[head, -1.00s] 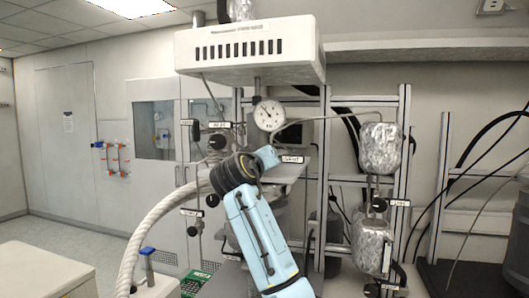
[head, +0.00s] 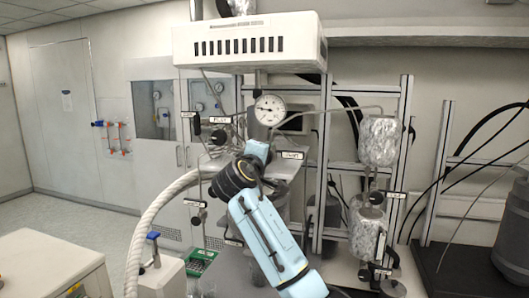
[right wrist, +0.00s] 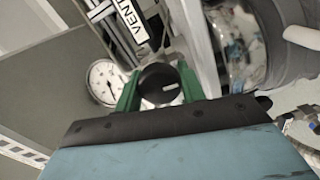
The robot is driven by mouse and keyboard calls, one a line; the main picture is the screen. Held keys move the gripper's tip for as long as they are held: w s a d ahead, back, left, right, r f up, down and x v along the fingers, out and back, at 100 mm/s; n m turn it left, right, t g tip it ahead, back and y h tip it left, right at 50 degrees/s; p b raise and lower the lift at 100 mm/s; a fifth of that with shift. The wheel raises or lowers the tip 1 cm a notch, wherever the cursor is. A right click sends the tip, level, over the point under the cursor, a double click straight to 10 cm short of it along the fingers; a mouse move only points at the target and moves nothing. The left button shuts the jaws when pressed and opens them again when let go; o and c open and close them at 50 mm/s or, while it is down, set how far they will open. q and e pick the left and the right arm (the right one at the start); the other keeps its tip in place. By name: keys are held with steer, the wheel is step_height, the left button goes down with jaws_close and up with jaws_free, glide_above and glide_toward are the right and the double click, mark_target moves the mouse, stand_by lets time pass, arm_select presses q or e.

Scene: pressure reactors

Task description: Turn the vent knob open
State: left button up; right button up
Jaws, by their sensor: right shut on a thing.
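The black vent knob (right wrist: 158,84) has a pale mark on its face and sits beside a white VENT label (right wrist: 130,22) in the right wrist view. My right gripper (right wrist: 160,78) has its green fingers on either side of the knob, shut on it. In the head view my light blue right arm reaches up to the reactor, and the gripper's body (head: 257,151) is just left of a small label (head: 291,155). The knob and fingertips are hidden there. My left gripper is not in view.
A round pressure gauge (head: 269,110) stands just above the gripper, under a white vented box (head: 250,45). Metal frame posts and foil-wrapped vessels (head: 379,140) are to the right. A thick white hose (head: 150,215) curves at the left. Open floor lies further left.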

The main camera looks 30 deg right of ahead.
steer(key=shift+n, duration=0.5)
steer(key=o, duration=1)
steer(key=shift+c, duration=0.2)
steer(key=b+v, duration=0.3)
steer(key=v, duration=1)
steer(key=shift+a+b, duration=0.25)
steer(key=shift+b, duration=0.15)
steer(key=shift+s, duration=0.1)
